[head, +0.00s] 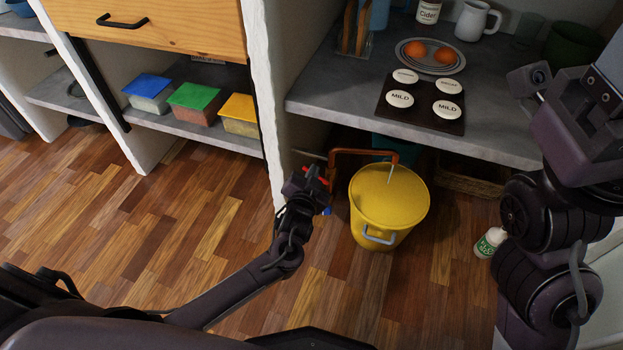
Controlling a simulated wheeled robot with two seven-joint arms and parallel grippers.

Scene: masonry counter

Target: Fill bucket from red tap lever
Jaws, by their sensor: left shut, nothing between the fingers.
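A yellow bucket (375,214) with a grey handle stands upright on the wood floor under the counter. A copper tap pipe (350,152) reaches over it from the left, its end above the bucket. A thin pale streak (390,175), which looks like water, hangs from the spout into the bucket. My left gripper (322,181) is shut and empty at the red tap lever (314,171), left of the bucket. It partly hides the lever; I cannot tell whether they touch. A small blue piece (327,211) shows just below. My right gripper (527,80) is raised at the right; its jaw opening is unclear.
The grey counter (320,95) overhangs the bucket and carries a dark board (421,104) with round labelled pieces and a plate (405,56) of oranges. A wicker basket (465,182) sits behind. The floor at left is clear.

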